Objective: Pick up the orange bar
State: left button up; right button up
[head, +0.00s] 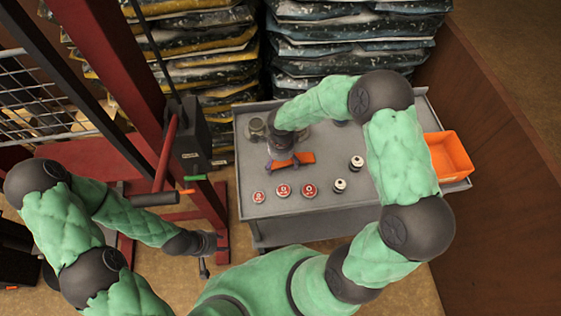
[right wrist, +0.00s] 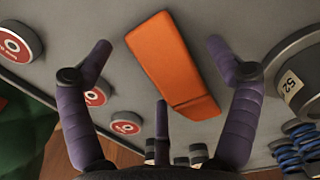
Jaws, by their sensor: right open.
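The orange bar (head: 306,157) lies on the grey cart top (head: 385,203). In the right wrist view the orange bar (right wrist: 172,65) lies slanted between my spread purple fingers. My right gripper (head: 283,158) is over it in the head view and hides part of it. In the right wrist view my right gripper (right wrist: 158,46) is open, with a gap between the bar and each side finger. My left gripper (head: 206,243) is low beside the red frame, away from the bar; its fingers are too small and dark to read.
Red-topped discs (head: 283,190) and small black-and-white pieces (head: 340,185) stand near the bar. An orange bin (head: 449,157) sits at the cart's right. A round metal weight (right wrist: 293,87) is close to my right finger. A red lift frame (head: 133,80) stands left; stacked bags (head: 350,35) are behind.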

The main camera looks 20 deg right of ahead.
jog(key=c, duration=1.4)
jog(key=shift+w, duration=0.1)
jog(key=c, duration=0.4)
jog(key=shift+r, duration=0.15)
